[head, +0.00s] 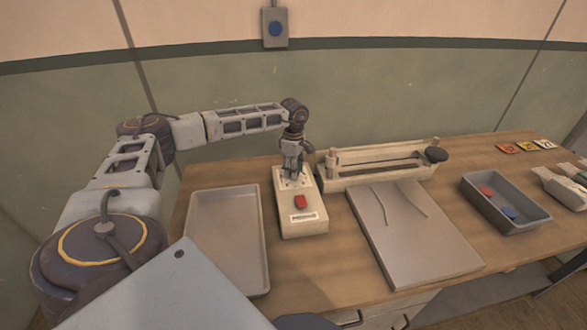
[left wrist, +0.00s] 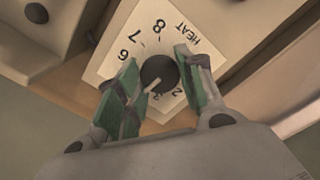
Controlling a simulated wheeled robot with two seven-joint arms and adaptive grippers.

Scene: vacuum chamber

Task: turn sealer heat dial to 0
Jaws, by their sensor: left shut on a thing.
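The sealer's cream control box (head: 312,222) stands on the bench, with a red switch (head: 300,202) and a label on its top. My left gripper (head: 292,174) reaches down onto the far end of the box and largely hides the dial in the head view. In the left wrist view the dark round heat dial (left wrist: 158,72) sits between the green-padded fingers of my left gripper (left wrist: 160,82), which is shut on it. The white plate (left wrist: 130,45) reads HEAT; 8, 7, 6, 3 and 2 show, other numbers are covered. The dial's pale mark points toward the bottom. My right gripper is out of view.
An empty metal tray (head: 261,270) lies left of the box. The sealing bar unit (head: 350,180) stands behind right. A grey plate (head: 415,255) with two thin strips lies right. Farther right is a grey bin (head: 533,222) with red and blue pieces.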

